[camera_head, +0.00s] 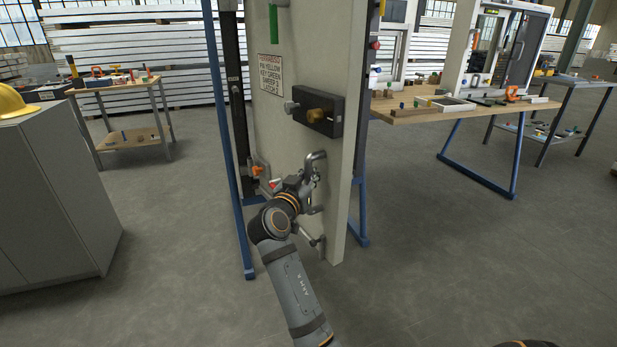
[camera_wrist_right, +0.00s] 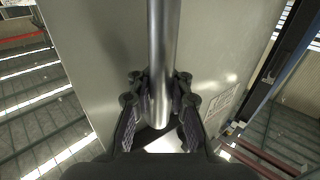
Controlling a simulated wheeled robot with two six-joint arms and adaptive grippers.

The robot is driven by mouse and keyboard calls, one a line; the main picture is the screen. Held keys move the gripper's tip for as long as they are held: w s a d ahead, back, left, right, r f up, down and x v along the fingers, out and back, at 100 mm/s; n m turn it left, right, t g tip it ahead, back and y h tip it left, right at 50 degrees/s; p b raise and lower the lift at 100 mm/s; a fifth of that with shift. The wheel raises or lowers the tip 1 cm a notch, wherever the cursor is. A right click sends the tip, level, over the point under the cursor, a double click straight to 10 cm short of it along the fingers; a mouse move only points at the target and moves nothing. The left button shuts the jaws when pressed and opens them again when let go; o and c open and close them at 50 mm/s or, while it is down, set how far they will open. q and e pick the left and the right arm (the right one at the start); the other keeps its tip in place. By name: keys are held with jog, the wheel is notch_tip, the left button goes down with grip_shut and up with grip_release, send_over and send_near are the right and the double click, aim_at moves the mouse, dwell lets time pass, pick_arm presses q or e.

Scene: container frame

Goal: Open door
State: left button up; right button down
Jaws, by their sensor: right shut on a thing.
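The door (camera_head: 335,60) is a pale upright panel in a blue frame (camera_head: 228,150). In the right wrist view the grey bar (camera_wrist_right: 163,60) runs down between the fingers of the gripper (camera_wrist_right: 160,105). Part of the handle is hidden behind the gripper. My left gripper is not in view.
A grey cabinet (camera_head: 55,200) with a yellow helmet (camera_head: 12,102) stands at the left. A workbench (camera_head: 440,112) with small parts stands at the right behind the door. The floor in front is clear.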

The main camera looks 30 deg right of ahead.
jog(key=shift+s+f, duration=0.15)
jog(key=shift+f, duration=0.05)
jog(key=c, duration=1.7)
grip_release()
jog(key=shift+c, duration=0.2)
jog(key=o, duration=0.5)
jog(key=shift+s+d+r, duration=0.15)
jog(key=shift+s+r, duration=0.05)
jog(key=shift+s, duration=0.1)
jog(key=shift+o, duration=0.2)
jog(key=shift+w, duration=0.1)
